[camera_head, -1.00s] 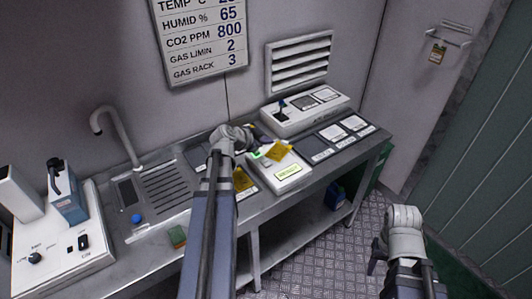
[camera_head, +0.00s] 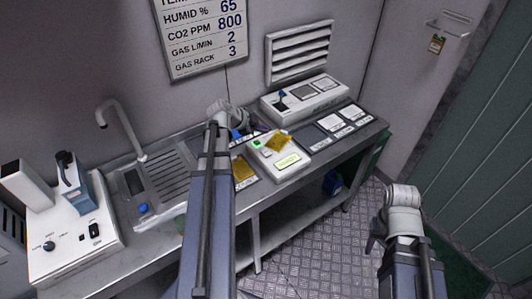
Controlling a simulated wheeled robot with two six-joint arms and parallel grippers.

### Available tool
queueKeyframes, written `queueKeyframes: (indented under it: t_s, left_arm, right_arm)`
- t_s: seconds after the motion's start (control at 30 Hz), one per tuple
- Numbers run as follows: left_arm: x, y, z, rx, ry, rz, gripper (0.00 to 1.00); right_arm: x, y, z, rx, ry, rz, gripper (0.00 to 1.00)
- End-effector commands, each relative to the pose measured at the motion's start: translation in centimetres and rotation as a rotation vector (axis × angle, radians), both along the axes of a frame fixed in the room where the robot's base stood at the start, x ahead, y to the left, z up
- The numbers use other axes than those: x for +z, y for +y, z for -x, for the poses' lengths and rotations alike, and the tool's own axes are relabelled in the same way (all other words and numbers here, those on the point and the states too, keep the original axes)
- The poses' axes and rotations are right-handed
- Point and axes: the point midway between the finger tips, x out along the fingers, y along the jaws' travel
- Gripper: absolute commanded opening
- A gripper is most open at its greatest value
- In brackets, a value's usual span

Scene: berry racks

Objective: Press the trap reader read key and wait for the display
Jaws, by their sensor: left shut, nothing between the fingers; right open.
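A yellow card (camera_head: 279,142) sits on the reader's top, behind the display. My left gripper (camera_head: 240,134) is shut and empty, just left of and behind the green key; its fingertips are partly hidden and I cannot tell whether they touch the reader. My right gripper (camera_head: 373,236) is open and empty, low at the right, away from the bench.
Another yellow card (camera_head: 243,172) lies on the bench left of the reader. A white console (camera_head: 305,102) stands behind it, with labelled pads (camera_head: 341,124) to the right. A sink (camera_head: 165,179) with a tap and a white instrument (camera_head: 75,244) are at the left.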

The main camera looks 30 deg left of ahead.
Motion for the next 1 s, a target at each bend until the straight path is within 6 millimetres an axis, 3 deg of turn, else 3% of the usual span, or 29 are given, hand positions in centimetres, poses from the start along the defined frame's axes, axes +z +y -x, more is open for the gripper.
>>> queueKeyframes:
  t_s: [0.6, 1.0]
  left_arm:
    - [-7.5, 0.0, 0.0, 0.001, -0.001, 0.0, 0.0]
    - [-8.4, 0.0, 0.0, 0.001, -0.001, 0.0, 0.0]
  right_arm:
    - [-7.5, 0.0, 0.0, 0.0, 0.0, 0.0, 0.5]
    - [-8.4, 0.0, 0.0, 0.0, 0.0, 0.0, 0.5]
